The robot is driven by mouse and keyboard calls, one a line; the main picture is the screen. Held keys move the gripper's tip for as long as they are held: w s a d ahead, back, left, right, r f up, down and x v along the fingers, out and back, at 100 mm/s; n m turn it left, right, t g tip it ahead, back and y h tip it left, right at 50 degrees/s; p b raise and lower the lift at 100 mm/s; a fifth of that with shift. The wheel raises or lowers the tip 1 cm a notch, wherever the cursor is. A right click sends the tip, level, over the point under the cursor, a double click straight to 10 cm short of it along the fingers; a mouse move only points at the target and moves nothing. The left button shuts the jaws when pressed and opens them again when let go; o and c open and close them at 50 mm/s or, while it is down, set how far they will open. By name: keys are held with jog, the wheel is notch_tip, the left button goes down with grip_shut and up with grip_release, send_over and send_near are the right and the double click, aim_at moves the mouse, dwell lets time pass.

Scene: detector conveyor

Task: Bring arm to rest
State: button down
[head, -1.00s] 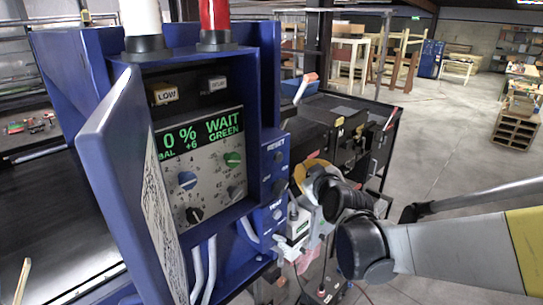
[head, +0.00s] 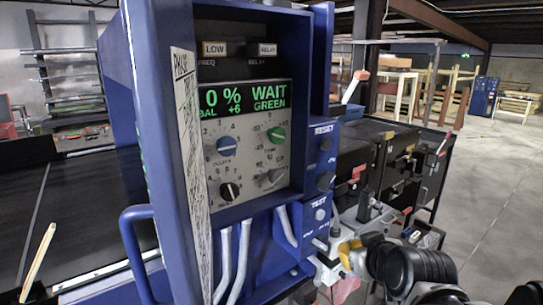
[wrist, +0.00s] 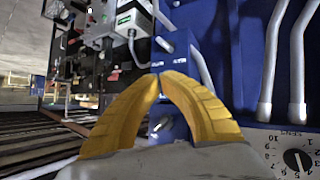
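My arm (head: 410,270) is at the lower right of the head view, beside the blue detector cabinet. In the wrist view, my gripper (wrist: 160,77) has two yellow fingers with their tips together and nothing visible between them. The cabinet's blue side (wrist: 255,35) and pale control panel (wrist: 270,145) lie to the right of the fingers there. In the head view, the gripper is partly hidden by my arm, low and to the right of the panel.
A dark conveyor (head: 95,215) lies at left. Black equipment (head: 385,165) stands close behind my arm. Open floor (head: 500,190) lies to the right.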

jog(key=s+f+m+g+b, duration=0.1)
jog(key=s+f+g+b, duration=0.1)
jog(key=s+f+b, duration=0.6)
jog(key=s+f+m+g+h+b, duration=0.1)
jog(key=s+f+b, duration=0.7)
jog(key=f, duration=0.9)
jog(key=shift+s+d+m+g+b, duration=0.35)
jog(key=shift+s+m+g, duration=0.1)
jog(key=shift+m+g, duration=0.25)
